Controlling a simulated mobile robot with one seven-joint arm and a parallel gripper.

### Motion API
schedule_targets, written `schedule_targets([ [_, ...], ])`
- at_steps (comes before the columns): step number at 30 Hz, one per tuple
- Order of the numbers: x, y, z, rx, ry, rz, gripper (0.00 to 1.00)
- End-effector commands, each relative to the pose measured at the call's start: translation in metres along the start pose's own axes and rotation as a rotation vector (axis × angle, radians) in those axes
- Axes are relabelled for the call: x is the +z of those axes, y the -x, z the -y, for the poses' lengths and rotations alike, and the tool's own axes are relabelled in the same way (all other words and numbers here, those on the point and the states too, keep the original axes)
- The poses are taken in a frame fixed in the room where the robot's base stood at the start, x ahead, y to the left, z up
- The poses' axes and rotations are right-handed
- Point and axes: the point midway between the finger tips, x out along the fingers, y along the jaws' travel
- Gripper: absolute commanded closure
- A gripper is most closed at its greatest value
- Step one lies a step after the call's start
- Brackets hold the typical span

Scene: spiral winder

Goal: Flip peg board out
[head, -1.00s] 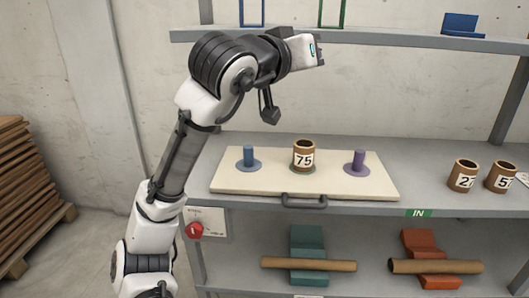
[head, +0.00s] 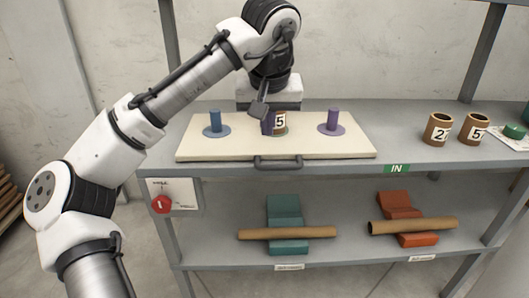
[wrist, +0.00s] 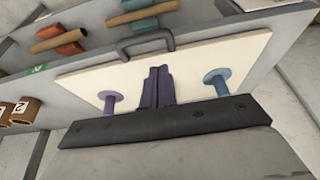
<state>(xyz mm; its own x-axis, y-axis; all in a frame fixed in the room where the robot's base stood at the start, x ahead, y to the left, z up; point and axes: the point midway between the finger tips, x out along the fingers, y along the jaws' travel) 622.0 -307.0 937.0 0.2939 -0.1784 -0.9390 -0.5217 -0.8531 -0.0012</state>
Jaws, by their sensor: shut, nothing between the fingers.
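The cream peg board (head: 340,148) lies flat on the middle shelf, its dark handle (head: 278,163) at the front edge. It carries a blue peg (head: 215,121) at left and a purple peg (head: 333,121) at right. My gripper (head: 267,123) points down over the middle of the board, shut and empty. In the wrist view, my dark purple fingers (wrist: 158,85) are together between the purple peg (wrist: 110,100) and blue peg (wrist: 217,80); the handle (wrist: 146,43) lies beyond. The cup is hidden there.
Two numbered brown cups (head: 438,130) (head: 474,129) stand on the shelf to the right, near a green button (head: 515,131). Tan tubes (head: 287,233) rest on teal and orange holders on the lower shelf. A red knob (head: 162,204) is at left. The floor in front is clear.

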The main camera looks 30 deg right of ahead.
Motion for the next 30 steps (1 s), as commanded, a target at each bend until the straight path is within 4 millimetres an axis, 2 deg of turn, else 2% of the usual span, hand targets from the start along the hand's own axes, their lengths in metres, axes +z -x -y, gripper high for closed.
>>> schedule_targets([
  [5, 0.000, -0.014, 0.001, 0.000, 0.000, 0.000, 1.00],
  [12, 0.001, -0.058, 0.000, 0.001, 0.000, 0.001, 1.00],
  [18, 0.000, -0.087, 0.000, 0.001, -0.001, -0.002, 1.00],
  [24, 0.000, -0.099, 0.000, 0.002, -0.001, -0.002, 1.00],
  [30, 0.000, -0.100, 0.000, 0.002, -0.001, -0.002, 1.00],
])
